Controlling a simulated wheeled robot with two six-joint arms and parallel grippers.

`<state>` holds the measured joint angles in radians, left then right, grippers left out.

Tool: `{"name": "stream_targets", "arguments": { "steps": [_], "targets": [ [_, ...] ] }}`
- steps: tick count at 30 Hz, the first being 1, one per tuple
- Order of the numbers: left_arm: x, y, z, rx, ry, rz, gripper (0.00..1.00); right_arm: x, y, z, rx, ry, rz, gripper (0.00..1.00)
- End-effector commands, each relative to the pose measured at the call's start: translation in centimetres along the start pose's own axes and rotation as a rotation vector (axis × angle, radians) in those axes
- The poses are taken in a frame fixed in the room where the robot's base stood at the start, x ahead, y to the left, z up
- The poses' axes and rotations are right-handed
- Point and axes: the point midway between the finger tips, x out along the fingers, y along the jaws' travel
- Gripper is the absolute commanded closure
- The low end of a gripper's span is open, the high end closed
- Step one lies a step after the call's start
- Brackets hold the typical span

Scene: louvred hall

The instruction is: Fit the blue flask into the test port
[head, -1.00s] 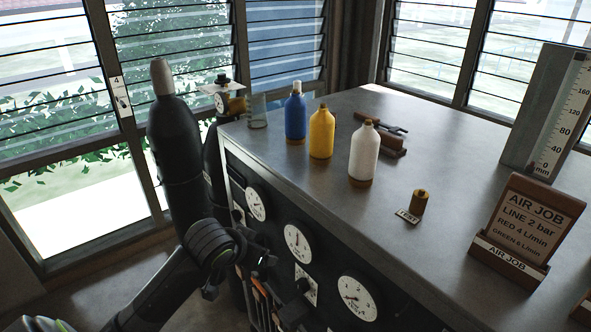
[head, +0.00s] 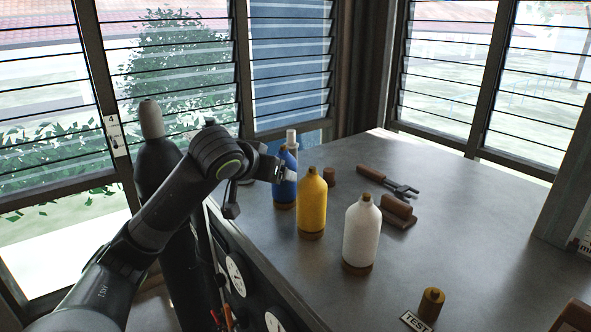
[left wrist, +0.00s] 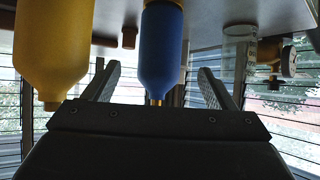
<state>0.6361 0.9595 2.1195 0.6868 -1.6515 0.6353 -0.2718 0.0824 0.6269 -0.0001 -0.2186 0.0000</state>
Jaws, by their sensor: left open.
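The blue flask (head: 286,192) stands upright at the far left of the bench, partly hidden by my left gripper (head: 281,170). In the left wrist view, which looks upside down, the blue flask (left wrist: 163,45) appears between the two spread fingers of my left gripper (left wrist: 158,68), with a visible gap on each side. The left gripper is open and holds nothing. The test port (head: 431,304) is a small brass-coloured cylinder at the near edge of the head view, beside a TEST label (head: 416,321). My right gripper is not in view.
A yellow flask (head: 312,205) stands close right of the blue one, then a white flask (head: 361,232). Behind lie a small brown cylinder (head: 329,177) and a wooden-handled tool (head: 385,180). A clear glass (left wrist: 239,50) shows in the wrist view. The bench's right middle is bare.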

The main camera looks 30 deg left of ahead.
Motion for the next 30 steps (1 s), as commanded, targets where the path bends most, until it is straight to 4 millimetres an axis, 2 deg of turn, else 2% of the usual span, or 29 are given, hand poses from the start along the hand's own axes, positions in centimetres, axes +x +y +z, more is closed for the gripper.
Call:
{"name": "stream_targets", "arguments": {
  "steps": [2,5,9,13,17,24,30],
  "targets": [
    [0.1,0.0,-0.1,-0.001,0.001,0.000,0.22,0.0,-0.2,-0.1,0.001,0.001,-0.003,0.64],
    [0.7,0.0,-0.1,-0.002,0.000,0.001,0.22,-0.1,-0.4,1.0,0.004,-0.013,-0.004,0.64],
    [2.4,0.0,0.0,-0.004,-0.001,0.002,0.22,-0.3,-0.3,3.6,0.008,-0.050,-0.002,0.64],
    [4.2,0.0,-0.1,-0.004,-0.001,0.002,0.22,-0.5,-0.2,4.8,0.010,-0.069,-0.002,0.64],
    [6.1,0.0,0.0,-0.003,-0.002,0.002,0.22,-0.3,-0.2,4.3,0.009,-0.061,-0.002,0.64],
    [8.8,0.0,0.0,-0.001,-0.001,0.000,0.22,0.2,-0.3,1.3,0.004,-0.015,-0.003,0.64],
    [9.8,0.0,-0.1,0.000,0.000,0.000,0.22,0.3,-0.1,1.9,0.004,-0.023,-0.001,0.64]
  ]
}}
